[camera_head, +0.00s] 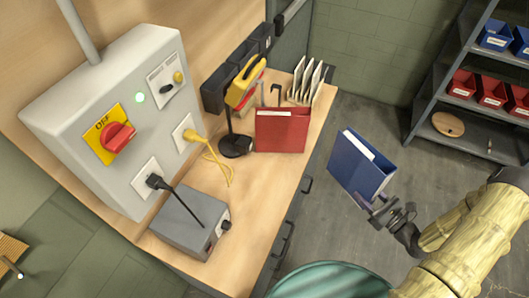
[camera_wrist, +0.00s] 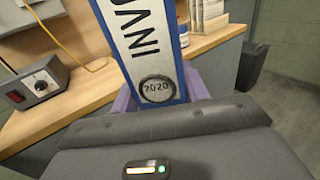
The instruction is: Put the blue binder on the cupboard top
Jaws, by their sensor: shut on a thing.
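The blue binder (camera_head: 358,165) is in my gripper (camera_head: 383,207), held in the air over the floor to the right of the cupboard. In the wrist view the binder (camera_wrist: 148,45) shows its white spine label with a round "2020" mark, between my gripper's fingers (camera_wrist: 160,95). My gripper is shut on its lower end. The cupboard top (camera_head: 262,190) is a wooden surface to the left of the binder, apart from it; it also shows in the wrist view (camera_wrist: 60,105).
On the cupboard top stand a red binder (camera_head: 282,130), a file rack (camera_head: 310,82), a yellow device on a stand (camera_head: 244,82) and a grey box (camera_head: 188,222). A grey switch panel (camera_head: 120,115) is at left. Shelving (camera_head: 470,75) with bins stands at right. Bare wood lies in front of the red binder.

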